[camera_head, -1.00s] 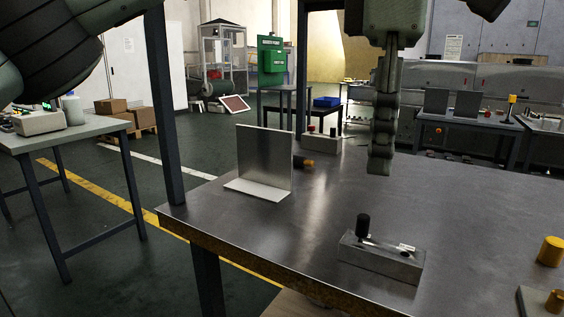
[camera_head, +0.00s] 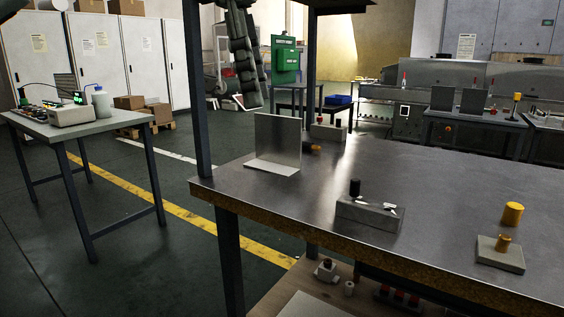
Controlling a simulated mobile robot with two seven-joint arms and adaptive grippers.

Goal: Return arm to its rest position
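My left gripper (camera_head: 253,95) hangs down from the top edge, left of centre, its dark grey-green fingers pointing downward. It is in the air near the dark post, behind and above the upright metal plate as seen here. The fingers overlap in this view, so I cannot tell whether they are open or shut. I see nothing held in them. My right gripper is not in view.
A metal workbench (camera_head: 330,218) fills the right. It bears a bent metal plate (camera_head: 278,140), a grey block with a black knob (camera_head: 368,215) and yellow-knobbed parts (camera_head: 512,214). A dark post (camera_head: 198,100) rises at its left corner. A side table (camera_head: 95,128) stands left.

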